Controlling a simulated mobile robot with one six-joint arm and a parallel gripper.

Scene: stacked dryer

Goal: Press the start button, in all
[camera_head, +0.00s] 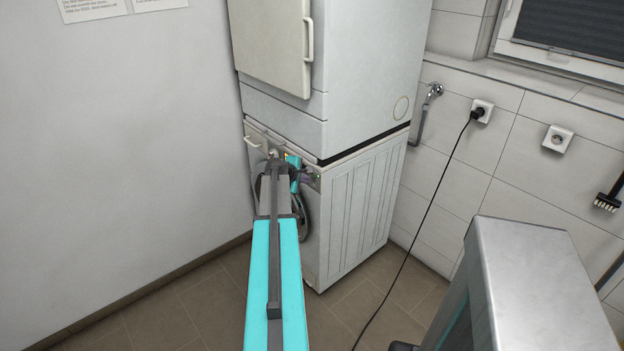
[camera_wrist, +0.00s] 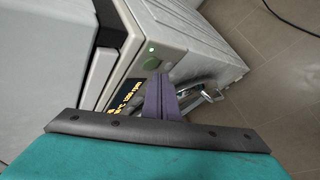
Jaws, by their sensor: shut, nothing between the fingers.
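The lower machine (camera_head: 350,215) is a white front-loader under a stacked white dryer (camera_head: 370,60). Its control panel (camera_wrist: 130,67) carries a dark display with orange text (camera_wrist: 127,96), a round grey-green disc (camera_wrist: 152,64) and a small lit green spot (camera_wrist: 152,48). I cannot tell which of these is the start button. My gripper (camera_wrist: 158,78) is shut and empty, its purple-grey fingertips just below the disc in the wrist view. Whether they touch the panel is unclear. In the head view my arm hides much of the panel; a small green light (camera_head: 317,178) shows at its right end.
The round door (camera_wrist: 203,97) with its metallic rim is beside my fingers. A black cable (camera_head: 432,205) hangs from a wall socket (camera_head: 481,112) to the tiled floor (camera_head: 200,305). A brush (camera_head: 608,200) hangs at the right.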

